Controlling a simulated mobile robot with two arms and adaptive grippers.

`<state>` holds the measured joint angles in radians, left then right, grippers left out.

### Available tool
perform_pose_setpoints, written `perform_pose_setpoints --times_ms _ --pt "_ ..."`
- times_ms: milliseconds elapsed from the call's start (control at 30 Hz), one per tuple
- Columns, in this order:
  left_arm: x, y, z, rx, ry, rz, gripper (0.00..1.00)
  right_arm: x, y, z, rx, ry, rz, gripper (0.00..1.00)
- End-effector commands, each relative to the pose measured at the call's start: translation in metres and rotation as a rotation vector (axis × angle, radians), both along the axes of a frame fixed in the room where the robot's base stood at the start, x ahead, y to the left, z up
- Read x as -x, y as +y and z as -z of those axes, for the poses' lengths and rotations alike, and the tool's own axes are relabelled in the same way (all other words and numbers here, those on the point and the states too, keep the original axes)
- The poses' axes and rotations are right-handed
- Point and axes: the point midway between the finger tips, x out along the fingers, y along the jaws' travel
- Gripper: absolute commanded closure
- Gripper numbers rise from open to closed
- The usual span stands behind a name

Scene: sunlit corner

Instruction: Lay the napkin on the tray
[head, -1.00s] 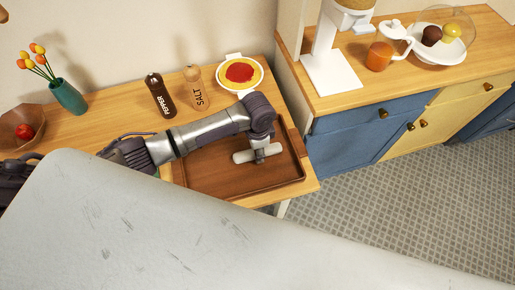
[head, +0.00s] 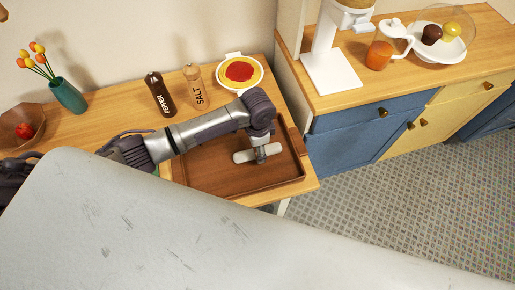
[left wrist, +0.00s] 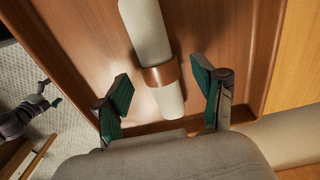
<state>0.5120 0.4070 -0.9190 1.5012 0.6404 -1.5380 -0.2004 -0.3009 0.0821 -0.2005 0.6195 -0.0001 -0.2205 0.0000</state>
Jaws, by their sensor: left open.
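The napkin is a white roll with a copper-coloured ring; it lies on the brown wooden tray (head: 215,183) in the head view. The napkin (head: 243,156) is partly covered there by my left gripper (head: 261,158), which is low over the tray. In the left wrist view the napkin (left wrist: 148,35) lies on the tray floor (left wrist: 85,40). My left gripper (left wrist: 163,100) is open, with one green-padded finger on each side of the napkin's near end, and gaps show between fingers and napkin. My right gripper (left wrist: 48,94) is small at the left edge of that view, above the floor.
Behind the tray stand a pepper bottle (head: 160,95), a salt bottle (head: 196,86) and a plate of food (head: 240,71). A teal vase (head: 68,96) and a bowl (head: 20,127) with a red fruit are to the left. A blue and yellow cabinet (head: 350,135) is right.

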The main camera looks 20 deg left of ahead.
Motion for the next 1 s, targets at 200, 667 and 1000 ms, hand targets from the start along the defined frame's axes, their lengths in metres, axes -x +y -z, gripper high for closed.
perform_pose_setpoints --times_ms 200,667,1000 --pt "-0.001 -0.001 -0.048 0.002 -0.005 0.002 0.30 0.000 0.000 0.002 0.000 -0.001 0.001 0.00" --pt "0.000 0.000 -0.110 0.000 0.000 0.000 0.30 -0.001 0.000 0.004 -0.001 -0.002 0.002 0.00" --pt "0.000 0.000 -0.111 0.000 0.000 0.000 0.30 -0.001 0.003 0.004 -0.004 -0.002 0.003 0.00"
